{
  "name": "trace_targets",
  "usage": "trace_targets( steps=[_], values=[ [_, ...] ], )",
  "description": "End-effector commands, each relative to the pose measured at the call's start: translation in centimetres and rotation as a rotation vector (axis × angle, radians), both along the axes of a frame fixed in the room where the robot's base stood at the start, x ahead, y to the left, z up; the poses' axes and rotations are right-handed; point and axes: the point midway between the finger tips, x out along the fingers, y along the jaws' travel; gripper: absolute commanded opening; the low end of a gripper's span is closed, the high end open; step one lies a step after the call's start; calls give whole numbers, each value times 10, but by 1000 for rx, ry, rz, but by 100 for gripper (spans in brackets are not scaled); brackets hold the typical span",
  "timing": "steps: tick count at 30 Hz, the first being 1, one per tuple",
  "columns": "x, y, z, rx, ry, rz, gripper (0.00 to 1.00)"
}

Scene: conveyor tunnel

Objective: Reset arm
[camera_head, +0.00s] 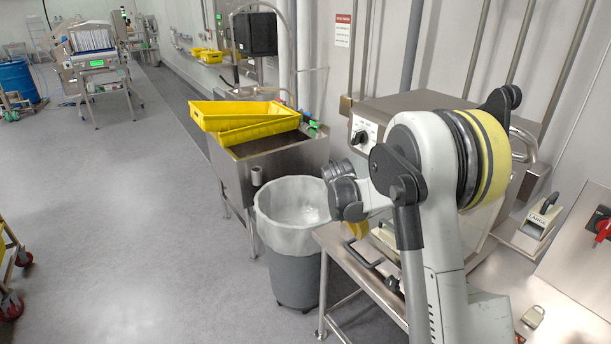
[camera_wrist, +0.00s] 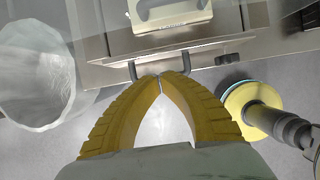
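My arm stands at the right of the head view, raised and bent, with its end over the near side of the steel bench (camera_head: 335,243). My gripper (camera_wrist: 160,79) shows in the wrist view as two ribbed yellow fingers whose tips meet, with nothing seen between them. In the head view only a small yellow part of it shows, and my own arm hides the rest. In the wrist view the fingertips overlap a dark handle on the bench's edge in the picture; I cannot tell whether they touch it.
A grey bin with a clear liner (camera_head: 291,205) stands left of the bench. Behind it, yellow trays (camera_head: 243,114) sit on a steel sink (camera_head: 228,165). A steel box with a dial (camera_head: 357,128) is behind my arm.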

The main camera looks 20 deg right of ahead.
Motion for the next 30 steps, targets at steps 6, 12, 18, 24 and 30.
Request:
trace_targets(
  steps=[6, 12, 18, 24, 30],
  values=[
    [-12, 12, 25, 33, -67, -89, 0],
    [-58, 49, 91, 162, -270, -388, 0],
    [-123, 88, 140, 345, -461, -741, 0],
    [-194, 123, 159, 563, -599, -1107, 0],
    [-254, 150, 153, 780, -668, -1453, 0]
  ],
)
